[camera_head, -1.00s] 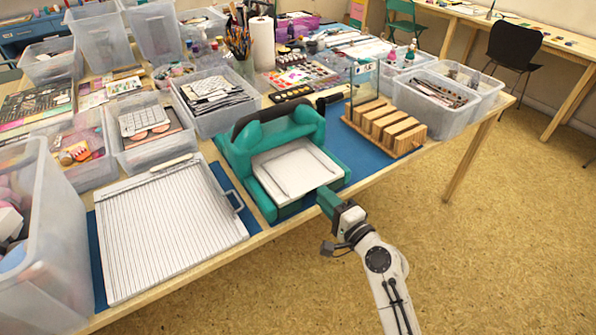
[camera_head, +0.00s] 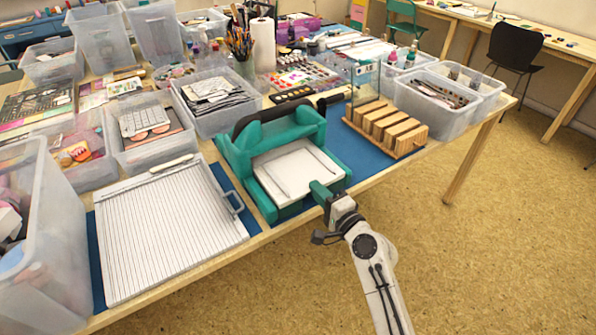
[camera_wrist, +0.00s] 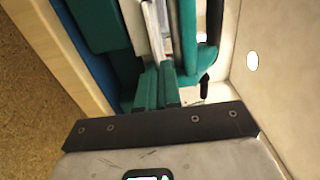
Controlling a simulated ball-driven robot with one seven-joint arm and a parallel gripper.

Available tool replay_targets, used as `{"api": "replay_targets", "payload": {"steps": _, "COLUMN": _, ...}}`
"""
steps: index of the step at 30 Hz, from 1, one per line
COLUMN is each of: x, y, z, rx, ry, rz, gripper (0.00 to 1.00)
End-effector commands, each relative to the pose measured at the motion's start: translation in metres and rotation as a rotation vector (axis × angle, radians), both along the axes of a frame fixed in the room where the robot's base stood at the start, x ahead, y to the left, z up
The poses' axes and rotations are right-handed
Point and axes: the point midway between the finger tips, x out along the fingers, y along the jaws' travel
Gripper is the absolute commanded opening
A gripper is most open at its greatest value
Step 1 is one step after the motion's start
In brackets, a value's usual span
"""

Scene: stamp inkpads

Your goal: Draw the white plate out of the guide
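The white plate (camera_head: 297,168) lies flat in the teal press-like guide (camera_head: 234,163) on the table. A thin rod-like line lies on or over each side of it. My gripper (camera_head: 318,188), with teal fingers, is at the plate's near right edge, over the guide's front. In the wrist view the fingers (camera_wrist: 157,88) are close together, their tips by the pale edge of the plate (camera_wrist: 148,28). I cannot tell whether the plate is between them or whether they touch it. The fingers hide a small part of the plate's front edge.
A ribbed white board (camera_head: 165,230) lies left of the guide. A wooden block rack (camera_head: 385,128) stands to the right on the blue mat (camera_head: 355,150). Clear bins (camera_head: 215,105) crowd behind. The floor in front of the table edge is open.

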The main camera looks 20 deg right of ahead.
Motion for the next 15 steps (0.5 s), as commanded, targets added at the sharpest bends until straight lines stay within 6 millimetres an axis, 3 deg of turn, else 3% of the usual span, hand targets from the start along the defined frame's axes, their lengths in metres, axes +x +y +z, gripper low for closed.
{"api": "replay_targets", "payload": {"steps": 15, "x": -0.011, "y": -0.004, "z": -0.001, "rx": 0.0, "ry": 0.001, "rz": -0.001, "gripper": 0.0}}
